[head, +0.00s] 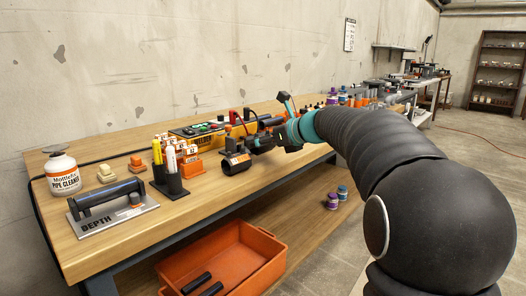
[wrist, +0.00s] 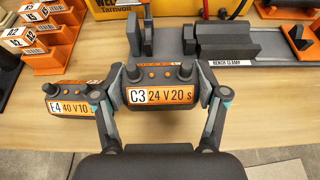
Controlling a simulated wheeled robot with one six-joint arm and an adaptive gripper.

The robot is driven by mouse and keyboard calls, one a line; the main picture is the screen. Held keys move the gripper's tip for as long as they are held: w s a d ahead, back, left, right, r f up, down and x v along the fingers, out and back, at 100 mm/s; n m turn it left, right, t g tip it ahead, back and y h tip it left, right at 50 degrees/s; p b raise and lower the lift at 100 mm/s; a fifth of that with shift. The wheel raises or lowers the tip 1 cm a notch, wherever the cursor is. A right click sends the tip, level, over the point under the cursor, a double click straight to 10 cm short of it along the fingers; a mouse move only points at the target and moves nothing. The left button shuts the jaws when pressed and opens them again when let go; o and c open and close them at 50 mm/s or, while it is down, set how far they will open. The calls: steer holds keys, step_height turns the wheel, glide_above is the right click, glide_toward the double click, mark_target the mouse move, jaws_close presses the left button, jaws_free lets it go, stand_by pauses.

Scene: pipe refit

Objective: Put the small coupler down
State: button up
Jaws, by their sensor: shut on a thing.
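My gripper (wrist: 162,80) is shut on a small dark coupler (wrist: 160,97) with an orange label reading C3 24 V 20 s. One finger presses each side of it. In the head view my gripper (head: 264,143) is over the right part of the workbench (head: 205,200), and the held coupler is mostly hidden there. I cannot tell whether it touches the bench top. A larger dark coupler (wrist: 75,97), labelled E4 40 V 10, lies on the bench just left of the held one; it also shows in the head view (head: 237,164).
A bench clamp (wrist: 228,45) stands behind the held coupler, before the yellow welder box (wrist: 115,10). Orange label racks (wrist: 45,35) stand at back left. A marker holder (head: 170,182), depth gauge (head: 110,208) and cleaner bottle (head: 62,174) are farther left. Bare wood lies in front.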

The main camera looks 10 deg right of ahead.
steer(key=shift+f, duration=1.15)
steer(key=shift+f, duration=0.15)
steer(key=o, duration=1.1)
steer(key=shift+o, duration=0.2)
